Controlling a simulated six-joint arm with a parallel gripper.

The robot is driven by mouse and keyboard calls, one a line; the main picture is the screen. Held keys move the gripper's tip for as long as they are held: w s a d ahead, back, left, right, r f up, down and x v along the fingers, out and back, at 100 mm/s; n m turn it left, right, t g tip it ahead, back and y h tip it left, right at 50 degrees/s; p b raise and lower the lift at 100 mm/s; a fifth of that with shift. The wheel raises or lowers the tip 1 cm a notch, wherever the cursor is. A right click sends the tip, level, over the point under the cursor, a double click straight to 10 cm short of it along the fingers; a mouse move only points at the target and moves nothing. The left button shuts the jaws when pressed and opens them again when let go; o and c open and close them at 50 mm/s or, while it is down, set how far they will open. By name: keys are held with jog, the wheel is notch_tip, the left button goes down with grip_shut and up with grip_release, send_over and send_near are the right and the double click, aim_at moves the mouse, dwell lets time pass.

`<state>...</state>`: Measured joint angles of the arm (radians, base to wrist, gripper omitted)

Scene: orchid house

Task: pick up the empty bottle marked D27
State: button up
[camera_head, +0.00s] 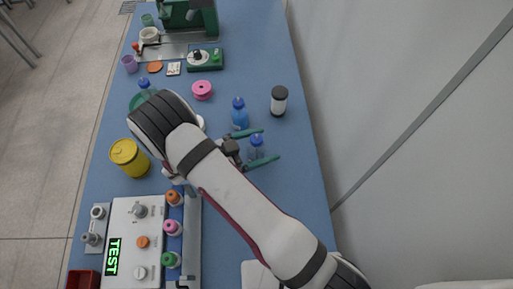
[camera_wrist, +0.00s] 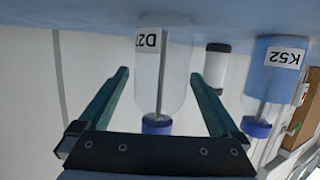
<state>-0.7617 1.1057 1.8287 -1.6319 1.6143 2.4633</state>
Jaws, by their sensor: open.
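The bottle marked D2 and a partly turned-away character (camera_wrist: 163,80) is clear, with a blue cap and a thin tube inside; I see no coloured liquid in it. It appears inverted in the wrist view and stands on the blue bench in the head view (camera_head: 257,149). My gripper (camera_head: 271,144) is open, with its green fingers on either side of this bottle. In the wrist view the fingers (camera_wrist: 160,74) show gaps to the bottle on both sides. My arm hides part of the bench.
A blue-filled bottle marked K52 (camera_wrist: 277,72) stands close beside, also in the head view (camera_head: 240,114). A white jar with a black lid (camera_head: 279,101) stands nearby. A yellow tub (camera_head: 129,158) and a TEST panel (camera_head: 124,212) lie left of my arm. The bench's right side is clear.

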jog(key=shift+x, duration=0.8)
jog(key=c, duration=1.4)
jog(key=shift+c, duration=0.2)
jog(key=shift+r, duration=0.15)
